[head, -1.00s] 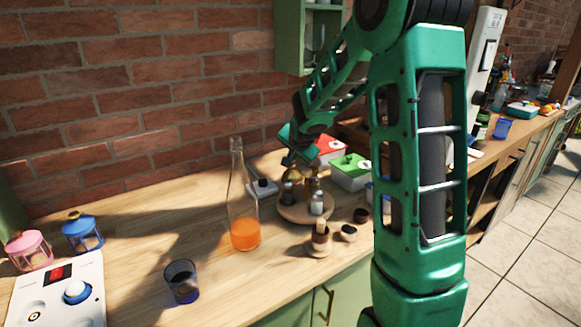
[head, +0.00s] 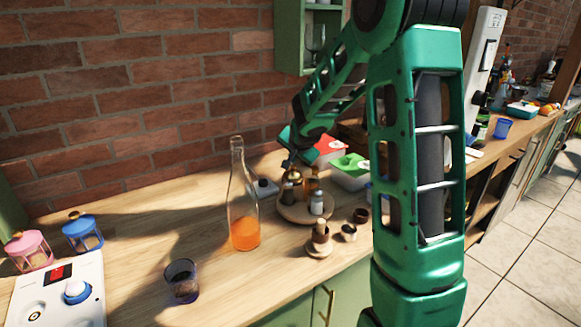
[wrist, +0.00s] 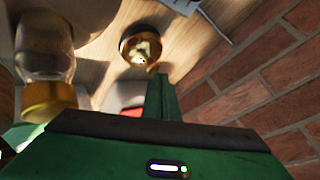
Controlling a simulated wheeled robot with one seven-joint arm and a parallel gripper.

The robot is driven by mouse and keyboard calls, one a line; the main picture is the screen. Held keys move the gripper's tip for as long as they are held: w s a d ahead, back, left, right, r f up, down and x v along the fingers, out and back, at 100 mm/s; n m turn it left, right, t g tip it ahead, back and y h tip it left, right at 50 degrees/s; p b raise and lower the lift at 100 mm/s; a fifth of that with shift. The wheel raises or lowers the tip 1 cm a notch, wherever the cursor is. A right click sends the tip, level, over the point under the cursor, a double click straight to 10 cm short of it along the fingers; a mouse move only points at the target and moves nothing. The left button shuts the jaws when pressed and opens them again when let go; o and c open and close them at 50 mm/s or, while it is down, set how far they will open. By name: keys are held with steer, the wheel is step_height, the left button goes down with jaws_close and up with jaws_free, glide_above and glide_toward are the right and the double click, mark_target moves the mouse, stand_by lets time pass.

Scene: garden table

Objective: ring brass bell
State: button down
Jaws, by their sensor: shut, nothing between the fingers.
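The brass bell (wrist: 140,47) is a round, shiny dome with a small knob, on the wooden counter in the wrist view. In the head view a gold top, seemingly the bell (head: 294,173), shows just below my gripper (head: 287,162), behind the bottles. My gripper is shut and empty. In the wrist view its fingertips (wrist: 161,76) point toward the bell and sit just below it in the picture. I cannot tell whether they touch it.
A round wooden tray (head: 293,215) with several small bottles stands close in front. A gold-lidded jar (wrist: 45,60) is left in the wrist view. A tall bottle of orange liquid (head: 244,233) stands left. The brick wall (head: 150,100) is behind; green-lidded box (head: 350,172) is right.

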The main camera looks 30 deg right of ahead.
steer(key=shift+s+f, duration=0.15)
steer(key=shift+f, duration=0.3)
stand_by(0.6)
steer(key=shift+r, duration=0.65)
step_height(320, 180, up, 6)
stand_by(0.5)
stand_by(0.5)
